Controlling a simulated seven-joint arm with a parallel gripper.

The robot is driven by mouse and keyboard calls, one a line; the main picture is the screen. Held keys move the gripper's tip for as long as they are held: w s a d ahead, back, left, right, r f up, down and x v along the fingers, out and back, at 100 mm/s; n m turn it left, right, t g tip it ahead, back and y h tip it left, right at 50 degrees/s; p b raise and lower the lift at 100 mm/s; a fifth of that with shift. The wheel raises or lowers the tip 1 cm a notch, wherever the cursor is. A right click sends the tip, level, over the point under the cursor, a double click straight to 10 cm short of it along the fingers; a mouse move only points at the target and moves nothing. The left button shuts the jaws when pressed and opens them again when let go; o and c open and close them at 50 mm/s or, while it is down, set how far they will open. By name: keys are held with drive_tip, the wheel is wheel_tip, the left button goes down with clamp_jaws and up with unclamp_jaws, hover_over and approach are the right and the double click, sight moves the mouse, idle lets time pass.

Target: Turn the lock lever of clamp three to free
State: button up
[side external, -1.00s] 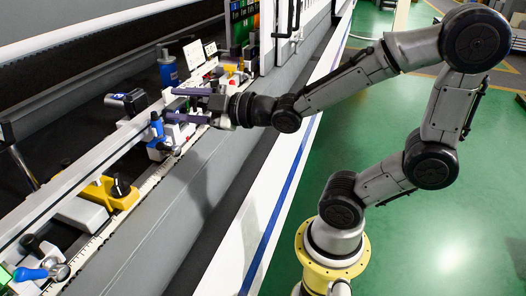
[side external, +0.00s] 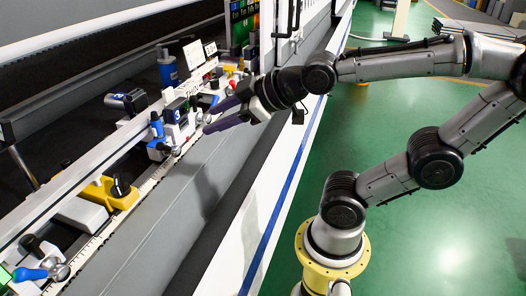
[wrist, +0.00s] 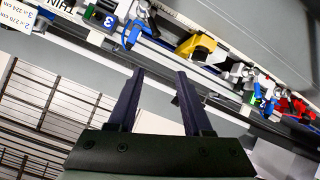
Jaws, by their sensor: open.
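Clamp three (side external: 177,115) bears a "3" on its dark block and stands on the white rail in the side view. Its number plate (wrist: 108,20) shows at the upper left of the wrist view. A blue upright part (side external: 157,128) is beside the block; I cannot tell surely which part is the lock lever. My gripper (side external: 210,118) is open, with its dark purple fingers just right of the clamp, pointing left. In the wrist view, the fingers (wrist: 158,76) are spread with nothing between them; the clamp parts lie beyond their tips.
A yellow block (side external: 110,192) with a black knob sits nearer on the rail. A blue-handled clamp (side external: 38,273) is at the lower left. A blue cylinder (side external: 168,68) stands behind clamp three. Red clamp parts (wrist: 290,106) show at the wrist view's right. The grey ledge front is clear.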

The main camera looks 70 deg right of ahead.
drive_tip(key=s+f+m+g, duration=0.3)
drive_tip(key=s+f+g, duration=0.2)
drive_tip(key=s, duration=0.4)
drive_tip(key=shift+s+a+f+m+g, duration=0.3)
drive_tip(key=shift+a+f+m, duration=0.05)
drive_tip(key=shift+f+m, duration=0.1)
